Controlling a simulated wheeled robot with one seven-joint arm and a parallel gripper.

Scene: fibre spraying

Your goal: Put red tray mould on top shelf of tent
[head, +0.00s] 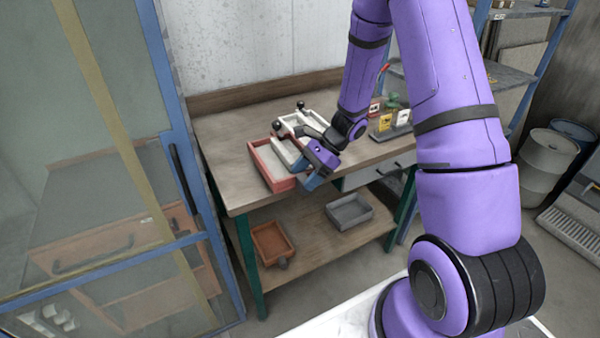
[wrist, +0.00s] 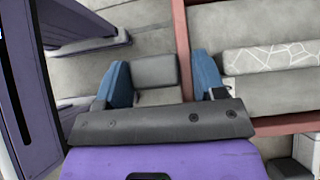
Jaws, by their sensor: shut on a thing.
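The red tray mould (head: 283,184) sits on the workbench at its front left, with a pale inside. My gripper (head: 313,178) is at its right side in the head view, shut on the tray's wall. In the wrist view the red wall (wrist: 181,40) runs between the blue fingers of my gripper (wrist: 162,75). The tray looks level; I cannot tell whether it is clear of the bench top. A blue-framed enclosure with see-through panels (head: 173,150), which looks like the tent, stands at the left. Its top shelf cannot be made out.
The wooden workbench (head: 225,135) has a white mould with black knobs (head: 290,124) behind the tray and small boxes (head: 385,122) to the right. An orange tray (head: 270,243) and a grey tray (head: 349,211) lie on its lower shelf. Drums (head: 548,165) stand at the right.

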